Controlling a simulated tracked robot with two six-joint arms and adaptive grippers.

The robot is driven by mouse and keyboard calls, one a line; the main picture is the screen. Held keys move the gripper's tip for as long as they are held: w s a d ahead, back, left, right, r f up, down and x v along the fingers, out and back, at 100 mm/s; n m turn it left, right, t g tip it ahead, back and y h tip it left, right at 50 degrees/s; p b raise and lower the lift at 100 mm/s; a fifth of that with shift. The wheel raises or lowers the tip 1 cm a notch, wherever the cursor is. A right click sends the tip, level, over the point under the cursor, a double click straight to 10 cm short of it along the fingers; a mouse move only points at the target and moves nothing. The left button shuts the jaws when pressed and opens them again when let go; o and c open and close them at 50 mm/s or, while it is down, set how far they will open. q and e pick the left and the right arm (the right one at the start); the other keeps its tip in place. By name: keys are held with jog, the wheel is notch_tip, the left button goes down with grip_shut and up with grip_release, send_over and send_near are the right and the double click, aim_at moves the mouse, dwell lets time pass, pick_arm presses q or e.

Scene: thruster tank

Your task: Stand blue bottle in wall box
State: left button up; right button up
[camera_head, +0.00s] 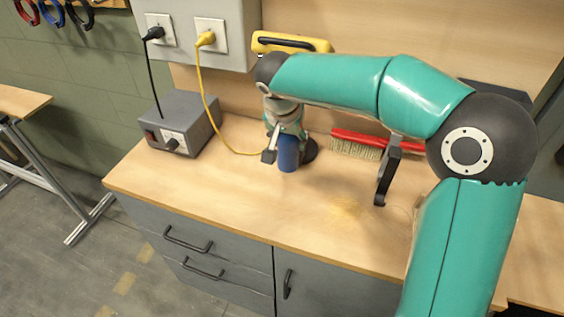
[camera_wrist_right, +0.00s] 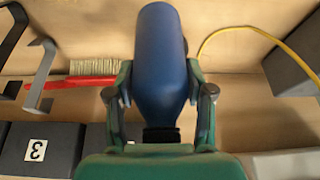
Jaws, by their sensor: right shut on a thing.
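The blue bottle (camera_head: 288,156) is at the back of the wooden bench in the head view, below my right wrist. My right gripper (camera_head: 287,146) is shut on it, with one finger on each side. In the right wrist view the bottle (camera_wrist_right: 160,62) lies between the fingers, its dark cap end toward the palm. I cannot tell whether it touches the bench. Dark grey boxes (camera_wrist_right: 40,150), one labelled 3, show at the lower left of the right wrist view; I cannot tell whether one is the wall box. My left gripper is not in view.
A red brush (camera_head: 362,140) lies right of the bottle. A grey power unit (camera_head: 183,128) and yellow cable (camera_head: 203,85) are to its left. A dark bracket (camera_head: 387,175) stands on the right. The bench front (camera_head: 235,190) is clear.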

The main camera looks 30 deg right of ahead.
aim_at(283, 162)
jog(key=f, duration=0.2)
jog(key=a+f, duration=0.1)
jog(key=shift+w+f, duration=0.25)
jog(key=shift+w, duration=0.05)
jog(key=shift+f, duration=1.85)
jog(key=o, duration=1.3)
jog(key=shift+f, duration=0.1)
